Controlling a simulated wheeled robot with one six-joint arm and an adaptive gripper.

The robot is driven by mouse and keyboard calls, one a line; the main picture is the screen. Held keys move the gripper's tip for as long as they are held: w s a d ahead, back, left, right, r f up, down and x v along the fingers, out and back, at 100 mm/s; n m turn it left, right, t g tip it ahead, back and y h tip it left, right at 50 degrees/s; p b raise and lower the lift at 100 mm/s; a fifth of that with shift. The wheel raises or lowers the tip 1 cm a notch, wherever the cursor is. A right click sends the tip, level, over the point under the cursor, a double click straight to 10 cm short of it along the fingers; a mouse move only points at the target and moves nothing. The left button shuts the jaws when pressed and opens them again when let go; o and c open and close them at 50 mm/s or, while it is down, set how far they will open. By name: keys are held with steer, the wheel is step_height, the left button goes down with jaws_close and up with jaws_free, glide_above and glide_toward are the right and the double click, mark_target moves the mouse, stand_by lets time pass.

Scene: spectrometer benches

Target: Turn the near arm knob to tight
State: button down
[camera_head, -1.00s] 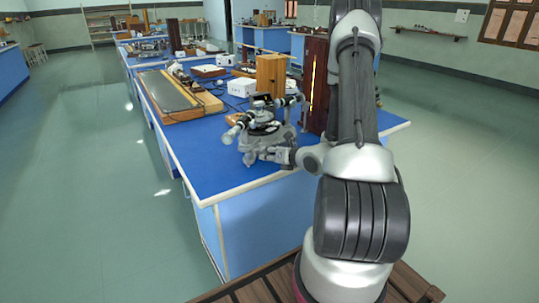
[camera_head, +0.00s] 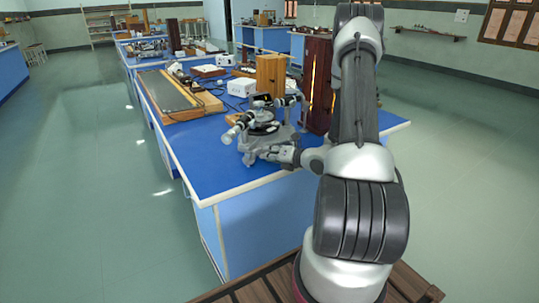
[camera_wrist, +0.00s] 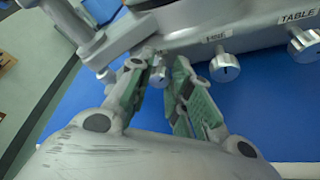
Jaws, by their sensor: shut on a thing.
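The spectrometer (camera_head: 262,130) stands on the blue bench near its front edge. In the wrist view its grey body (camera_wrist: 185,22) crosses the top. A small silver knob (camera_wrist: 157,76) sits between the green-padded fingers of my gripper (camera_wrist: 161,80), which is shut on it. In the head view my gripper (camera_head: 277,154) is at the lower front of the spectrometer, small and partly merged with it. The knob's turn position cannot be read.
Two more silver knobs are to the right in the wrist view, one under a small label (camera_wrist: 224,67), one under a label beginning "TABLE" (camera_wrist: 304,45). A wooden box (camera_head: 270,75), a dark upright case (camera_head: 317,85) and a white box (camera_head: 241,87) stand behind.

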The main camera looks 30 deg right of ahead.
steer(key=m+y, duration=0.1)
steer(key=m+t, duration=0.1)
steer(key=m, duration=0.1)
steer(key=m+y, duration=0.1)
steer(key=m, duration=0.1)
steer(key=shift+d+f+y, duration=0.2)
steer(key=shift+f+y, duration=0.05)
steer(key=shift+y, duration=0.05)
steer(key=shift+m+t, duration=0.3)
stand_by(0.3)
steer(key=c, duration=1.6)
jaws_free()
steer(key=shift+o, duration=0.2)
steer(key=v, duration=1.2)
